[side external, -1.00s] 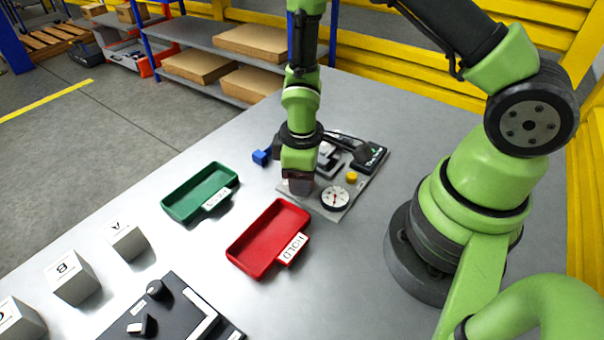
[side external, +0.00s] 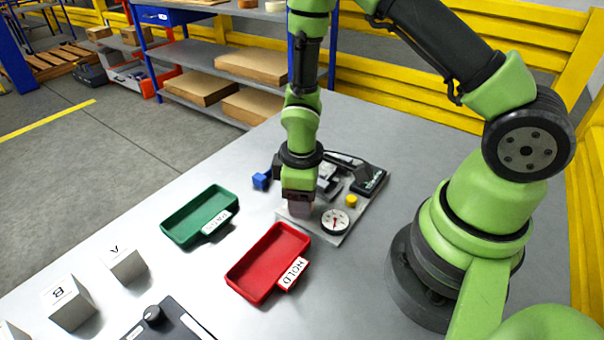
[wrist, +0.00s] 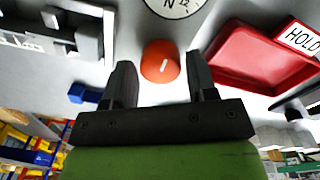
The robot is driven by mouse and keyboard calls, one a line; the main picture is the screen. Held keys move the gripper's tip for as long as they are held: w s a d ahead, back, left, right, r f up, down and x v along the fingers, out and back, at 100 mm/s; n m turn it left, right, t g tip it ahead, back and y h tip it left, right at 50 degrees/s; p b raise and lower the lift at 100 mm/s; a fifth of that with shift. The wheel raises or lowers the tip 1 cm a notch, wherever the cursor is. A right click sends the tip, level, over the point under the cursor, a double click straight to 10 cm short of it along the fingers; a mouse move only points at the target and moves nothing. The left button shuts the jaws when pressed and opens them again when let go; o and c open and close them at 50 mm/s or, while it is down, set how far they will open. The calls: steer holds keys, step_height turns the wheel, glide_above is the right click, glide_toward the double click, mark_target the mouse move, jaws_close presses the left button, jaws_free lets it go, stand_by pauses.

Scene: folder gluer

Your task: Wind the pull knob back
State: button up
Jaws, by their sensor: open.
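A round orange-red knob (wrist: 160,58) with a short white mark on top shows in the wrist view. My gripper (wrist: 161,72) is open, with one finger on each side of the knob; I cannot tell whether either finger touches it. In the side view my gripper (side external: 298,208) points down at the near left part of the grey fixture plate (side external: 333,235) and hides the knob. A white round dial (side external: 335,221) is just right of my gripper; part of it, with a letter N, shows at the top of the wrist view (wrist: 175,6).
A yellow button (side external: 351,200) and a black unit (side external: 369,180) are on the plate. A blue piece (side external: 261,181) lies left of it. The green tray (side external: 200,214) and red HOLD tray (side external: 268,262) stand nearby. Grey lettered blocks (side external: 70,303) are further left.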

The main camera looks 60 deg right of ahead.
step_height(320, 180, up, 9)
steer(key=shift+a, duration=0.15)
steer(key=shift+s, duration=0.1)
stand_by(0.3)
steer(key=s+r+m+t+y, duration=0.1)
steer(key=s+r+m+t, duration=0.2)
steer(key=r, duration=0.6)
steer(key=s+a+r+m+t+y, duration=0.1)
steer(key=s+r+m+t, duration=0.3)
steer(key=s+r+m, duration=0.2)
step_height(320, 180, up, 5)
steer(key=shift+s+f+m, duration=0.2)
steer(key=shift+s+m, duration=0.1)
steer(key=shift+s, duration=0.95)
